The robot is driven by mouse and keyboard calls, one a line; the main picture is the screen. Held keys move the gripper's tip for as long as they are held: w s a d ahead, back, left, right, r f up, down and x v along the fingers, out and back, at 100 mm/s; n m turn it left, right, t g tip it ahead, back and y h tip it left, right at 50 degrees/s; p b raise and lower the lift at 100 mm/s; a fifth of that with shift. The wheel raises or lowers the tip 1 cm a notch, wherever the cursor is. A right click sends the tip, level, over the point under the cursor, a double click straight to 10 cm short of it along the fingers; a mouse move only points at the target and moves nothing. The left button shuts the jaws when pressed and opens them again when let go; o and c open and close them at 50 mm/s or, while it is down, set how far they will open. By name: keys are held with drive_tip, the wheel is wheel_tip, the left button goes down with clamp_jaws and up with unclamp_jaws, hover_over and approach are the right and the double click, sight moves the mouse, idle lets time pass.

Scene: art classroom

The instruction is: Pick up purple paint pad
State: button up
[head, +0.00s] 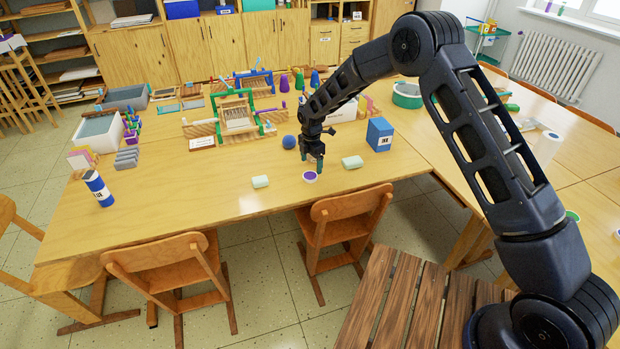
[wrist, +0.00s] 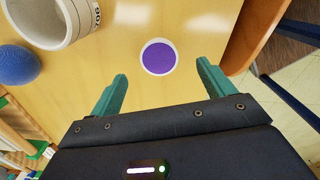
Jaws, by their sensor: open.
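The purple paint pad (head: 310,176) is a small round white-rimmed disc with a purple top, lying flat on the wooden table (head: 220,210) near its front edge. It also shows in the wrist view (wrist: 159,57), just beyond the fingertips and roughly centred between them. My gripper (head: 314,166) is above the table close to the pad, pointing down. In the wrist view my gripper (wrist: 161,72) has its two green fingers spread apart with nothing between them. The pad's full outline is visible in the wrist view.
A cylindrical container (wrist: 62,30) shows at the wrist view's upper left. Chairs (head: 340,220) stand at the front edge.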

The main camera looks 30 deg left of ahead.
sight(310, 175)
drive_tip(key=shift+s+a+f, duration=0.1)
drive_tip(key=shift+a+f, duration=0.05)
drive_tip(key=shift+f, duration=1.3)
drive_tip(key=shift+s+a+f, duration=0.1)
drive_tip(key=shift+f, duration=1.35)
drive_tip(key=shift+w, duration=0.1)
drive_tip(key=c, duration=1.1)
